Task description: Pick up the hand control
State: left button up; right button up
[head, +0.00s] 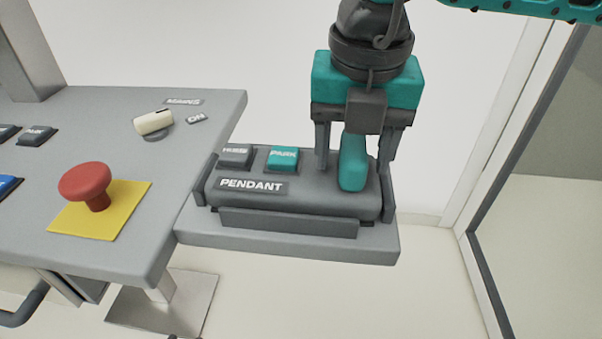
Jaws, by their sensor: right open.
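The hand control (305,202) is a dark grey box labelled PENDANT, with a grey button (235,155), a teal PARK button (283,159) and an upright teal grip (353,163) at its right end. It rests in a holder on a grey shelf (290,242). My right gripper (352,165) points down from above, open, with its fingers on either side of the teal grip. The left finger looks slightly apart from the grip; contact on the right side is hard to tell. The top of the grip is partly hidden by the gripper. My left gripper is not in view.
A grey console (150,235) stands left of the shelf. It carries a red stop button (86,184) on a yellow plate, a cream rotary switch (154,124) and other buttons. A dark-framed glass panel (545,200) is at the right. Floor is clear between shelf and panel.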

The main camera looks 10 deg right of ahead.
jog(key=shift+c, duration=0.3)
grip_shut()
jog(key=shift+r, duration=0.15)
